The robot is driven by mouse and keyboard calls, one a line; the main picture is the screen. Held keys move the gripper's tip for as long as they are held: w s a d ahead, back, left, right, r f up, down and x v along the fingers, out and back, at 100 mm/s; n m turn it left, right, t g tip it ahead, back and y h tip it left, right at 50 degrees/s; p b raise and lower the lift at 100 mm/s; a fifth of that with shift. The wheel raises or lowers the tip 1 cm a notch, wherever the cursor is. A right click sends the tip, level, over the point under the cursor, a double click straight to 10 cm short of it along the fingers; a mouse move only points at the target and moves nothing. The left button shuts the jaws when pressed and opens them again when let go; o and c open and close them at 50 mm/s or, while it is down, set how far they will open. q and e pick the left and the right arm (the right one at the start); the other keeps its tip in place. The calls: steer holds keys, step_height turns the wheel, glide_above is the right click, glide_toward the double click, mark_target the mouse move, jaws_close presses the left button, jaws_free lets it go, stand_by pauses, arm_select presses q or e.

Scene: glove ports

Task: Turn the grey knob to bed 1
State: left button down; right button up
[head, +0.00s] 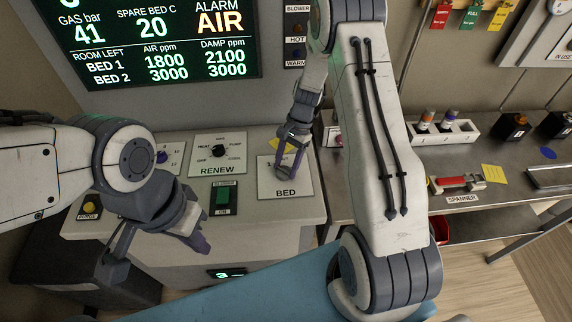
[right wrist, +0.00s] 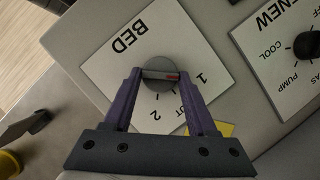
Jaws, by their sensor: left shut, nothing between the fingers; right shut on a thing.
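The grey knob (right wrist: 160,74) sits on the white BED panel (right wrist: 112,75), marked 1, 2 and a partly hidden label. Its bar has a red end, which points toward the 1 in the right wrist view. My right gripper (right wrist: 160,76) is shut on the knob, with one purple finger on each side. In the head view, my right gripper (head: 288,172) is over the BED panel (head: 277,190) and hides most of the knob. My left gripper (head: 203,244) is shut and empty in front of the console, apart from the panels.
The RENEW panel (head: 217,153) with a black knob is left of the BED panel. A green switch (head: 223,198) and a yellow PURGE button (head: 90,207) are on the console.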

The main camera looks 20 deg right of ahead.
steer(key=o, duration=1.4)
steer(key=shift+c, duration=0.2)
steer(key=b+v, duration=0.2)
steer(key=v, duration=0.8)
steer(key=shift+r+b, duration=0.3)
steer(key=shift+b, duration=0.1)
steer(key=shift+w, duration=0.1)
steer(key=s+a+r+n+h+b, duration=0.1)
steer(key=s+a+r+n, duration=0.2)
steer(key=s+a+n, duration=0.3)
steer(key=s+a+r+n+h+b, duration=0.1)
steer(key=s+a+r+n, duration=0.3)
steer(key=a, duration=0.5)
steer(key=s+a+f+n+t+h, duration=0.1)
steer(key=s+a+n+t, duration=0.1)
steer(key=s+n, duration=0.7)
steer(key=s+a, duration=0.1)
steer(key=s, duration=0.6)
steer(key=shift+s+f, duration=0.15)
steer(key=shift+s, duration=0.1)
